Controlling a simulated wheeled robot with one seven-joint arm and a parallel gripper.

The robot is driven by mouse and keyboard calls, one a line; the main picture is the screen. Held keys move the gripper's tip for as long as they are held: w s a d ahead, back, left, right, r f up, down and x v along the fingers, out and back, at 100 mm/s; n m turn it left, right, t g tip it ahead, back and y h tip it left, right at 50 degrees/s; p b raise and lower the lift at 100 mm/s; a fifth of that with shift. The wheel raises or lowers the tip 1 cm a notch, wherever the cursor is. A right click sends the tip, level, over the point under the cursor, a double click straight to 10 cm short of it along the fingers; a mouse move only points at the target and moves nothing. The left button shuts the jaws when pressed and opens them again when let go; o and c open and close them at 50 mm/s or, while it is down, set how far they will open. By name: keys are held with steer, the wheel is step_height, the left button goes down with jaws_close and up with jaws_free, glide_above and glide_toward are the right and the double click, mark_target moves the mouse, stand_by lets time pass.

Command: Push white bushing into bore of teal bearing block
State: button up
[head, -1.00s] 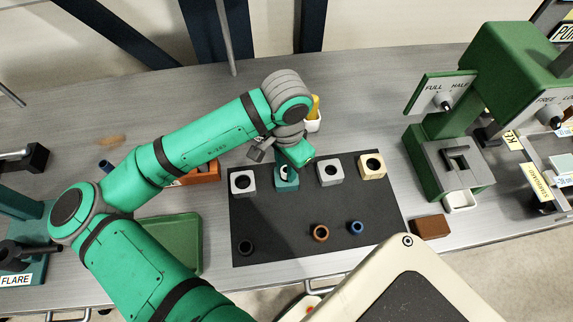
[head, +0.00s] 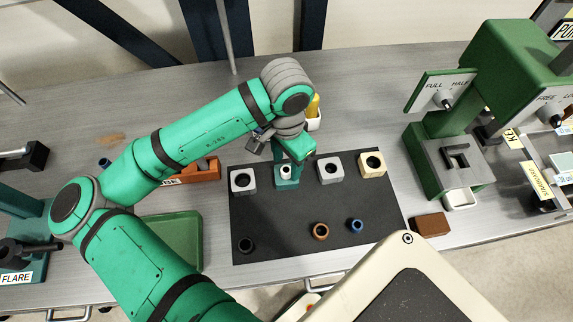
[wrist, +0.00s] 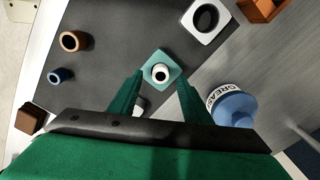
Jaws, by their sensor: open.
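The teal bearing block (head: 288,183) stands in the back row on the dark mat, between a grey block and a light grey block. The white bushing (head: 286,170) sits upright at its bore, with its top showing above the block; how deep it sits I cannot tell. In the wrist view the bushing (wrist: 160,73) is a white ring with a dark hole, centred on the teal block (wrist: 160,58). My gripper (wrist: 160,80) is open and empty above the block, one finger to each side in that view. In the head view my gripper (head: 297,151) is just above and behind the block.
On the mat (head: 300,215) are a grey block (head: 242,181), a light grey block (head: 330,170), a cream block (head: 372,165), and black (head: 246,245), copper (head: 319,231) and blue (head: 356,226) bushings. A blue grease container (wrist: 235,108) stands near the fingers. A green press (head: 450,150) stands right.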

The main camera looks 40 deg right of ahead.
mark_target(287, 170)
step_height(287, 170, up, 8)
stand_by(0.4)
stand_by(0.5)
